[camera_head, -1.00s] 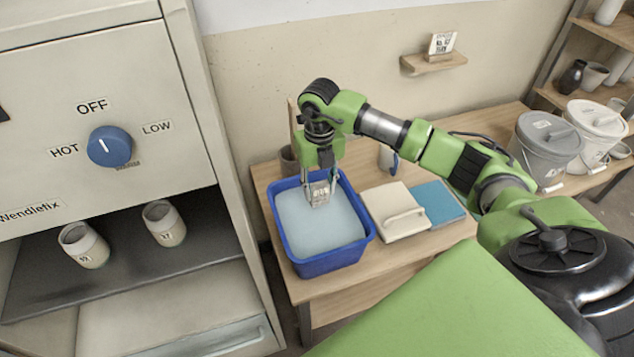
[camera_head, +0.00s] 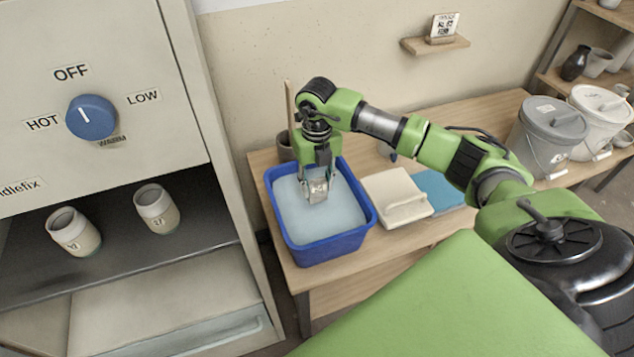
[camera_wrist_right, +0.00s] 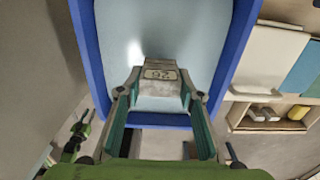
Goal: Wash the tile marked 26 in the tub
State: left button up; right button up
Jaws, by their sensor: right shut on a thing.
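The tile marked 26 (camera_wrist_right: 160,75) is a small grey piece, with its number showing in the right wrist view. My right gripper (camera_head: 317,190) is shut on the tile (camera_head: 318,194) and points down into the blue tub (camera_head: 329,249). The tile is at the surface of the pale water (camera_head: 335,219), toward the tub's back. Whether its lower part is under the water is hard to tell. The tub also fills the top of the right wrist view (camera_wrist_right: 236,45).
Grey (camera_head: 548,135) and white (camera_head: 598,115) lidded buckets stand farther right. A cabinet with a blue knob (camera_head: 91,117) and two cups (camera_head: 157,208) stands left.

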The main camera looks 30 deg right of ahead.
aim_at(320, 199)
jog(key=shift+f, duration=0.1)
notch_tip(320, 199, down, 7)
jog(key=b, duration=0.5)
dwell(0.6)
jog(key=shift+a, duration=0.1)
jog(key=shift+a, duration=0.55)
jog(key=shift+d, duration=0.15)
jog(key=shift+d, duration=1.1)
jog(key=shift+a, duration=0.1)
